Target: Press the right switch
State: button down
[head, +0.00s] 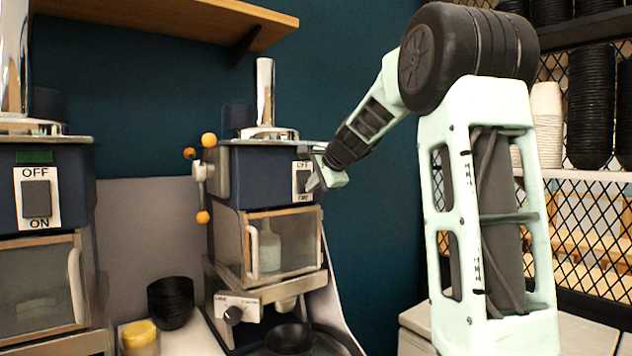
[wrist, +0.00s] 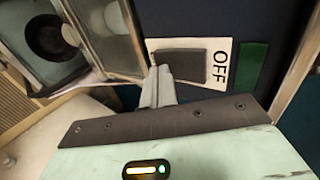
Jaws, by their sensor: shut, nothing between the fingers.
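The right switch (head: 303,181) is a dark rocker on a white OFF/ON plate, on the front of the right blue machine (head: 240,178). In the wrist view the dark rocker (wrist: 180,66) lies on its white plate, with OFF readable and the other end partly hidden. My gripper (head: 314,186) is at the lower part of this switch in the head view. In the wrist view its shut, empty fingers (wrist: 158,74) are at the rocker's end away from OFF. I cannot tell whether they touch it. The left switch (head: 37,198) is on the left machine.
Orange-knobbed levers (head: 203,172) stick out left of the right machine. Below is a clear-fronted box (head: 285,245) with a handle. A stack of black bowls (head: 170,302) and a yellow-lidded jar (head: 140,338) stand between the machines. Shelves with stacked bowls (head: 592,105) are at right.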

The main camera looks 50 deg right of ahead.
jog(key=shift+f, duration=0.1)
jog(key=shift+w+t+b, duration=0.2)
jog(key=shift+t+b, duration=0.2)
jog(key=shift+b, duration=0.75)
jog(key=shift+r+p, duration=0.65)
jog(key=shift+r, duration=0.25)
jog(key=shift+s, duration=0.1)
